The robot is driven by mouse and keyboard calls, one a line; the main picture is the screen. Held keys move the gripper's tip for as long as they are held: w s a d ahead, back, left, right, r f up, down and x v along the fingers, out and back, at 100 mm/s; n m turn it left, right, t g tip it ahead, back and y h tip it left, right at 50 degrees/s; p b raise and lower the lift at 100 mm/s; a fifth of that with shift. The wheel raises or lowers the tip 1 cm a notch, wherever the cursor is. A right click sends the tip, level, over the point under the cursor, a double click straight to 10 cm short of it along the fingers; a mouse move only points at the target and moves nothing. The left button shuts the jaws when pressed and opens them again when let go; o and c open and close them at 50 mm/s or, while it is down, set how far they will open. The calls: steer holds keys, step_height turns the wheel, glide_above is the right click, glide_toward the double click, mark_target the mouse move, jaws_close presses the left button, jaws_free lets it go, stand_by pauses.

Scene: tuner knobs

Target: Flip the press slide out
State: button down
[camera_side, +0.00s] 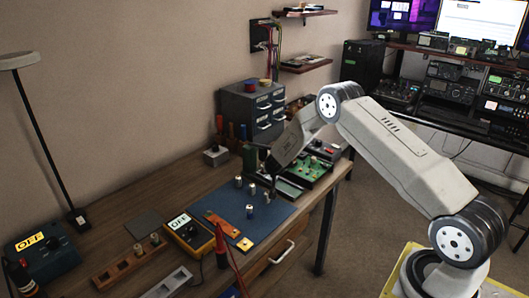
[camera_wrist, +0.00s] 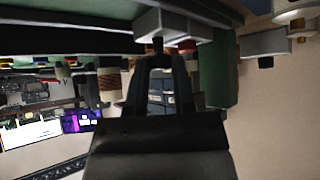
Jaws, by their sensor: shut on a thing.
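The press seems to be the green upright (camera_side: 250,158) at the back of the blue mat; it also shows as a green plate in the wrist view (camera_wrist: 217,72). A pale grey block (camera_wrist: 176,24), apparently the press slide, sits against it with a small dark stem. My gripper (camera_side: 270,181) is low in front of the green upright. In the wrist view my gripper (camera_wrist: 158,52) has its fingertips closed on the dark stem at the block's edge. The arm partly hides the press in the side view, so the slide's position is hard to tell there.
The blue mat (camera_side: 232,219) holds several small cylinders and an orange strip (camera_side: 222,224). A green circuit board (camera_side: 308,171) lies close to the right of my gripper. A drawer cabinet (camera_side: 252,107) stands behind. A yellow meter (camera_side: 190,233) is at the front left.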

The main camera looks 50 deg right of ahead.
steer(key=shift+s+d, duration=0.1)
steer(key=shift+s, duration=5.9)
steer(key=shift+c, duration=2.3)
jaws_free()
steer(key=shift+a+r, duration=0.15)
steer(key=shift+a, duration=0.05)
steer(key=shift+s+a+r, duration=0.1)
steer(key=shift+r, duration=0.05)
steer(key=v, duration=0.7)
